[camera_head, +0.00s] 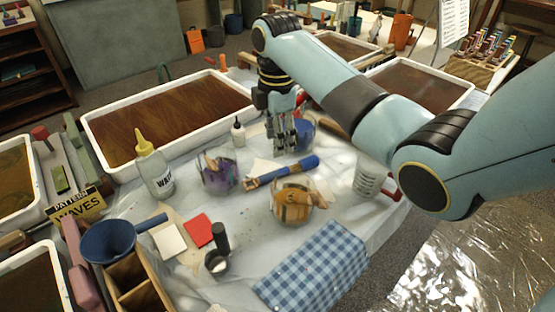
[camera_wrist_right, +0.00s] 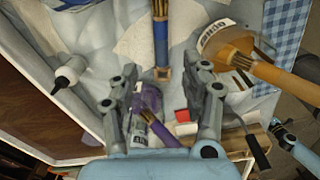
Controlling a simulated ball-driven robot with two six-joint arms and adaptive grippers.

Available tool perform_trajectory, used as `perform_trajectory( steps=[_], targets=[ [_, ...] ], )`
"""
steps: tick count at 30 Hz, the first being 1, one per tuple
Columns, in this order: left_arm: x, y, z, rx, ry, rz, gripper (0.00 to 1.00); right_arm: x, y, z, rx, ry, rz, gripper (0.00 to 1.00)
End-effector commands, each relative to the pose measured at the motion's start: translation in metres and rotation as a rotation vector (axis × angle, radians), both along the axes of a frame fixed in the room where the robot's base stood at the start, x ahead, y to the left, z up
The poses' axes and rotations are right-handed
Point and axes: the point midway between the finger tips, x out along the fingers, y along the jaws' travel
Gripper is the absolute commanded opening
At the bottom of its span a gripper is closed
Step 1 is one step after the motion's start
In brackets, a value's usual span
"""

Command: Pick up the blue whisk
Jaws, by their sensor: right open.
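The blue whisk (camera_head: 299,166) lies on the covered table in the head view, its blue handle to the right and its tan bristle end to the left. In the right wrist view the whisk (camera_wrist_right: 161,42) points away at the top middle, with its lower end between the finger tips in the picture. My right gripper (camera_head: 284,148) is open and empty, pointing down just behind the whisk in the head view. It also shows in the right wrist view (camera_wrist_right: 161,69); contact is not visible.
A jar with purple whisk (camera_head: 216,174) stands left of the whisk, and a jar with orange whisk (camera_head: 294,203) in front. A small white bottle (camera_head: 238,132) is behind left. A blue jar (camera_head: 304,131) is behind the gripper. A checked cloth (camera_head: 314,270) lies nearer.

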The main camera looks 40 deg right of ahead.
Motion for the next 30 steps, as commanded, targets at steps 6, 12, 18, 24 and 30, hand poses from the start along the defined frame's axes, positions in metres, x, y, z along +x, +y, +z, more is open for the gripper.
perform_trajectory(
  steps=[6, 12, 18, 24, 30],
  targets=[
    [-0.018, 0.0, -0.007, 0.001, 0.025, 0.001, 1.0, -0.001, 0.001, -0.038, 0.001, 0.003, -0.001, 0.47],
    [-0.033, 0.0, -0.01, 0.0, 0.048, 0.002, 1.0, -0.001, 0.001, -0.055, 0.001, 0.003, 0.0, 0.47],
    [-0.022, 0.0, -0.015, 0.001, 0.033, 0.002, 1.0, 0.0, 0.002, -0.086, 0.001, 0.004, 0.0, 0.47],
    [-0.01, 0.0, -0.017, 0.0, 0.014, 0.0, 1.0, 0.0, 0.002, -0.104, 0.0, 0.001, 0.0, 0.47],
    [-0.012, 0.0, -0.017, 0.001, 0.017, 0.0, 1.0, 0.0, 0.002, -0.104, 0.0, 0.001, 0.0, 0.47]
  ],
)
